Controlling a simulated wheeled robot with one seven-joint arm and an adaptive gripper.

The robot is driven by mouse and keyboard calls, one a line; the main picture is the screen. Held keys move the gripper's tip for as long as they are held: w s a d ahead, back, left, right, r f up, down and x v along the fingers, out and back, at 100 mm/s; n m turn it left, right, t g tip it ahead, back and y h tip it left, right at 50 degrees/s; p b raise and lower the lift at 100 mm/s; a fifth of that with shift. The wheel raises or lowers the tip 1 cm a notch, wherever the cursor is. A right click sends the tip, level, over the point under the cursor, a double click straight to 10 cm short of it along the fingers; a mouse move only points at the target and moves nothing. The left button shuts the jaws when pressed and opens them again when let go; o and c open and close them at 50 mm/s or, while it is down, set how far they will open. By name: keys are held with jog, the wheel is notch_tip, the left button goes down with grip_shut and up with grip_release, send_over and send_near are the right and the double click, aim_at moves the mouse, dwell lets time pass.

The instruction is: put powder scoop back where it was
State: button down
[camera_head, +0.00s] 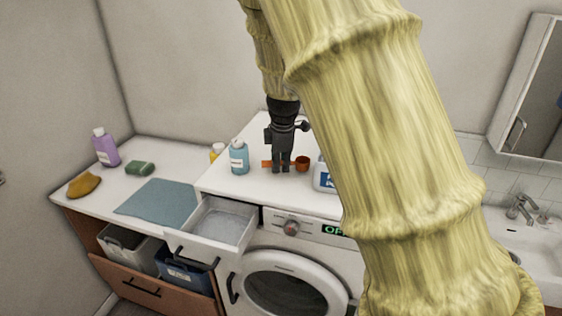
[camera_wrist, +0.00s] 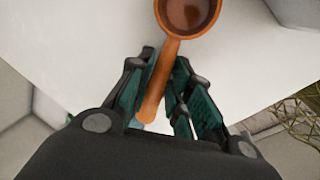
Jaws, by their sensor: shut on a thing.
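An orange-brown powder scoop (camera_head: 302,163) is at my gripper (camera_head: 281,168) above the white top of the washing machine in the head view. My gripper is shut on the scoop's handle. In the wrist view the scoop (camera_wrist: 169,65) has its round bowl at the top, and its handle runs down between the fingers of my gripper (camera_wrist: 160,85). The bowl opening faces the wrist camera and looks dark brown inside. I cannot tell whether the scoop touches the surface below.
A blue bottle (camera_head: 239,157) stands left of my gripper, with a yellow-capped bottle (camera_head: 217,151) behind it. A white and blue container (camera_head: 323,176) stands right, partly hidden by my arm. The detergent drawer (camera_head: 218,222) is pulled open in front, holding pale powder.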

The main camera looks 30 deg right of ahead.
jog(key=c, duration=1.7)
grip_release()
jog(key=shift+w+a+f, duration=0.15)
jog(key=shift+w+f, duration=0.6)
jog(key=shift+w, duration=0.15)
jog(key=o, duration=0.4)
jog(key=shift+s+r, duration=0.1)
jog(key=shift+s, duration=0.15)
jog(key=shift+w+r, duration=0.1)
jog(key=shift+r, duration=0.05)
jog(key=shift+r, duration=0.4)
jog(key=b+v, duration=0.3)
jog(key=v, duration=0.8)
jog(key=shift+b, duration=0.3)
jog(key=shift+r, duration=0.15)
